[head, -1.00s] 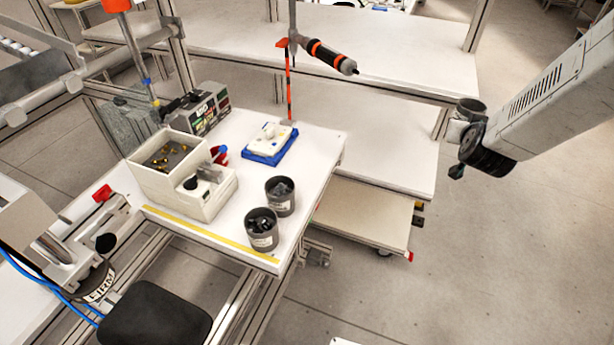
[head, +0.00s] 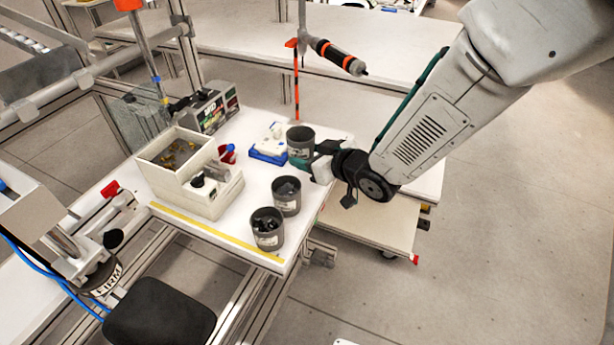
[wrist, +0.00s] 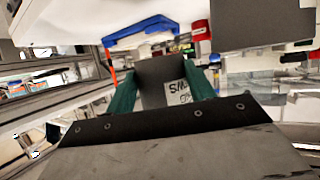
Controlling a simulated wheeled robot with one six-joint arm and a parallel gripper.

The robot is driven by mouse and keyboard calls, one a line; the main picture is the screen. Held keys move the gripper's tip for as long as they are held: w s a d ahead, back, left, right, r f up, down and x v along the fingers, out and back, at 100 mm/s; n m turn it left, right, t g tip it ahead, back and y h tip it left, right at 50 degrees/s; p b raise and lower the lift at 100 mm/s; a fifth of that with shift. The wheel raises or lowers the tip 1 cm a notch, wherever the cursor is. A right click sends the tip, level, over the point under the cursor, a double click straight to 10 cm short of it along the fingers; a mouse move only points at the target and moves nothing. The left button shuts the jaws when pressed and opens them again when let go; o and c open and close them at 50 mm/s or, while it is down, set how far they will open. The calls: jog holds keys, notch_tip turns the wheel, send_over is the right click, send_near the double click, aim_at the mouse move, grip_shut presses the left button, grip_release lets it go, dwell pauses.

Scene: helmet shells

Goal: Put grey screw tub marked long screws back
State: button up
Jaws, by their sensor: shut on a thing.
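A grey tub (head: 300,150) is held at the right edge of the white table, near the blue tray. My gripper (head: 312,158) is shut on it from the right. In the wrist view the same tub (wrist: 158,72) sits between the green fingers. Its white label (wrist: 181,93) shows only the end of a word, so I cannot read which screws it names. Two more grey tubs stand on the table: one (head: 286,188) just in front of the held tub, the other (head: 268,236) near the front corner, with dark parts inside.
A blue tray (head: 268,156) with a white part lies left of the held tub. A cream bin (head: 185,190) with brass pieces stands further left. A yellow strip (head: 215,233) runs along the front edge. A hanging screwdriver (head: 338,56) is above the back.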

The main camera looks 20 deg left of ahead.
aim_at(310, 184)
jog(key=shift+f, duration=3.3)
jog(key=shift+f, duration=0.2)
jog(key=o, duration=0.9)
jog(key=shift+r, duration=0.1)
jog(key=shift+r, duration=0.15)
jog(key=v, duration=1.2)
